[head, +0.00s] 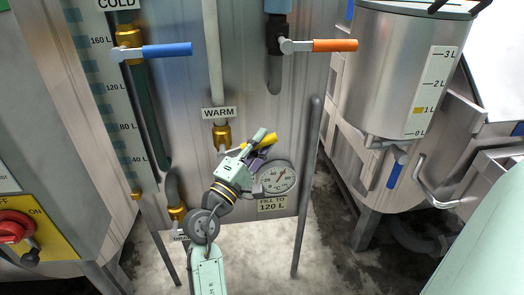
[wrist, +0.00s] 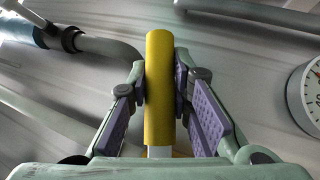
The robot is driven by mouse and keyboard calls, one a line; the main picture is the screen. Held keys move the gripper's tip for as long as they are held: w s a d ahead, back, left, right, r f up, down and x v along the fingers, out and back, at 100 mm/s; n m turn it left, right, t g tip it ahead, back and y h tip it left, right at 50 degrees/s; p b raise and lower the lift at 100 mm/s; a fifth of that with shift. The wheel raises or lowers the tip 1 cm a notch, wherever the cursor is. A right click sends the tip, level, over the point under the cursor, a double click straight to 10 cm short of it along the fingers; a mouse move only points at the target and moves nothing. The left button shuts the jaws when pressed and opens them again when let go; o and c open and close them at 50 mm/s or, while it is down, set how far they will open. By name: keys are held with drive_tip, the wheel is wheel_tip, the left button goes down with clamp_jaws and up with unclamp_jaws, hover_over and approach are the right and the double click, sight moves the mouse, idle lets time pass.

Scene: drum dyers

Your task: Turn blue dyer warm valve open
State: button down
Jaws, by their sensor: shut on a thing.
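The warm valve has a brass body (head: 222,136) below the WARM label (head: 219,113) on the grey metal tank front. Its yellow handle (head: 268,139) points right and slightly up in the head view; my gripper partly hides it. In the wrist view the yellow handle (wrist: 160,90) stands upright in the middle, between the two purple-padded fingers. My gripper (head: 260,146) is shut on the yellow handle, and it also shows in the wrist view (wrist: 161,88). The joint between handle and valve body is mostly hidden.
A round temperature gauge (head: 279,178) is close to the right of my gripper. A blue-handled valve (head: 167,50) and an orange-handled valve (head: 335,45) are above. A grey vertical pipe (head: 308,185) stands to the right. A steel drum (head: 396,70) is further right.

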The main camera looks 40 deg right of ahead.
drive_tip(key=n+t, duration=0.1)
drive_tip(key=r+n+t, duration=0.1)
drive_tip(key=n, duration=0.1)
drive_tip(key=a+r+n+t+h+b, duration=0.1)
drive_tip(key=shift+w+r+n+t, duration=0.25)
drive_tip(key=shift+w+n+t, duration=0.05)
drive_tip(key=shift+w+a+r+n+t+y+b, duration=0.2)
drive_tip(key=shift+a+r+n+t, duration=0.2)
drive_tip(key=shift+n+t, duration=0.6)
drive_tip(key=shift+w+a+r+n+t+y+b, duration=0.1)
drive_tip(key=shift+w+a+r+n+t, duration=0.2)
drive_tip(key=shift+n+t, duration=0.65)
drive_tip(key=shift+w+a+r+n+t+y+b, duration=0.15)
drive_tip(key=shift+a+r+n+t, duration=0.25)
drive_tip(key=shift+n+t, duration=0.55)
drive_tip(key=shift+d, duration=0.1)
drive_tip(key=shift+r, duration=0.1)
drive_tip(key=c, duration=1.4)
unclamp_jaws()
drive_tip(key=shift+c, duration=0.2)
drive_tip(key=v, duration=1.2)
